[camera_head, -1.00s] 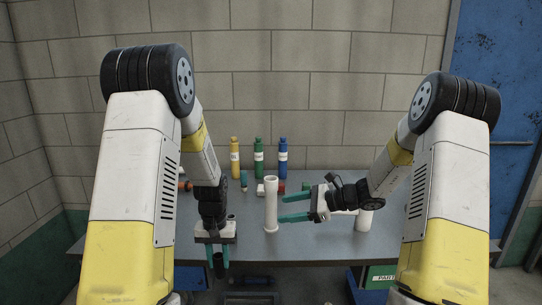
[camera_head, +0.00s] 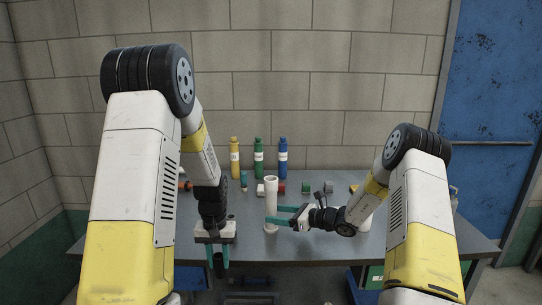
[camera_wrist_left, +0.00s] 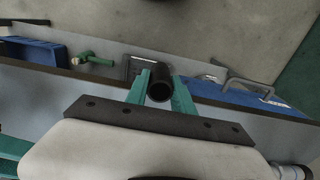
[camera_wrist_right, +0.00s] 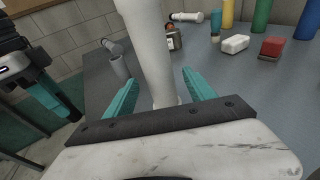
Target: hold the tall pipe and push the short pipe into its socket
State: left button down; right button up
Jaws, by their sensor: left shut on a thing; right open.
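The tall white pipe (camera_head: 271,190) stands upright on the grey table. My right gripper (camera_head: 272,221) is open, low beside the tall pipe. In the right wrist view the tall pipe (camera_wrist_right: 150,50) rises between the two teal fingers, with a gap visible on its right side. My left gripper (camera_head: 218,252) is shut on a short dark pipe (camera_head: 218,266), held near the table's front edge. The left wrist view shows the open round end of this dark pipe (camera_wrist_left: 160,91) between the fingers.
Yellow (camera_head: 235,158), green (camera_head: 259,158) and blue (camera_head: 283,158) bottles stand at the back of the table (camera_head: 310,247). Small red and white blocks lie before them. A white cylinder (camera_head: 365,224) stands right of the tall pipe, partly behind my right arm. Blue bins sit below the table.

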aim_at(276, 214)
jog(key=shift+x, duration=1.55)
jog(key=c, duration=1.3)
